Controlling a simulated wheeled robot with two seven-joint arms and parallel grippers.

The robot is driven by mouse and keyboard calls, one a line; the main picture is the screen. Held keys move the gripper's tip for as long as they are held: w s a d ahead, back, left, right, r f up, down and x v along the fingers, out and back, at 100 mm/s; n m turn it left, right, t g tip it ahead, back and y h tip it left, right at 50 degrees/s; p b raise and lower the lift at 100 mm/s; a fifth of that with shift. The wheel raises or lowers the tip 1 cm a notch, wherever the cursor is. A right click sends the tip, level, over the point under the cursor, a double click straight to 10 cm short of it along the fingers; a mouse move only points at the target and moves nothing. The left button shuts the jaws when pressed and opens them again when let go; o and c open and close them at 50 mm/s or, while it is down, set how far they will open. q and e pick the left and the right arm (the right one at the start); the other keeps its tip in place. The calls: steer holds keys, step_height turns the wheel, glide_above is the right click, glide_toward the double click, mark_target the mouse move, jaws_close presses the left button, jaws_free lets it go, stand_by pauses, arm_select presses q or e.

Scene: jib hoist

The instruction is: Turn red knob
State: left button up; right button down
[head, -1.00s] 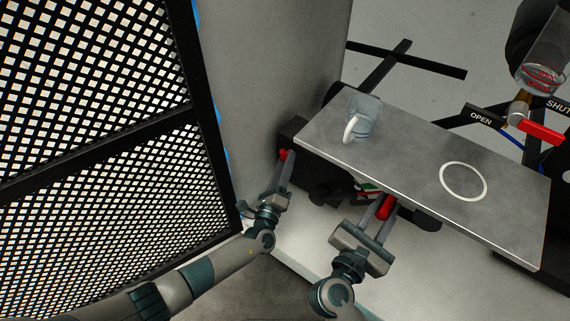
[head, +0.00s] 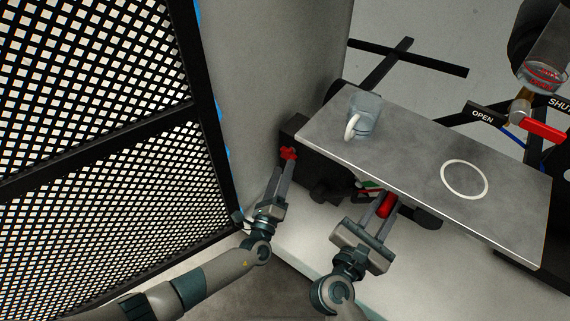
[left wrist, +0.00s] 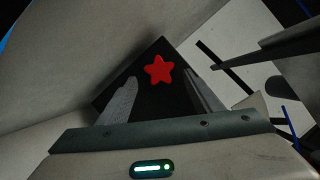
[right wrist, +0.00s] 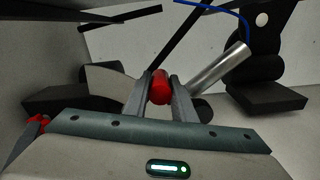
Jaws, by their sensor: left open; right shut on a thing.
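The red knob (head: 288,153) is star-shaped and sits on a dark block at the left end of the table. In the left wrist view the red knob (left wrist: 159,69) shows ahead, between and just beyond the fingertips. My left gripper (head: 283,167) is open, its fingers pointing at the knob; I cannot tell whether they touch it. In the left wrist view the gripper's fingers (left wrist: 163,90) stand apart on either side. My right gripper (head: 386,208) is shut on a red cylindrical handle (right wrist: 160,88) below the table's front edge.
A black mesh panel (head: 95,100) stands at the left. A red-handled valve (head: 543,130) with OPEN and SHUT labels is at the right.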

arm_select(q)
steer(key=v, duration=0.8)
arm_select(e)
steer(key=shift+a+f, duration=0.1)
steer(key=shift+f, duration=0.15)
steer(key=c, duration=1.2)
jaws_free()
steer(key=shift+o, duration=0.2)
steer(key=shift+r, duration=0.15)
steer(key=shift+s, duration=0.1)
steer(key=v, duration=0.8)
steer(key=shift+s+a, duration=0.25)
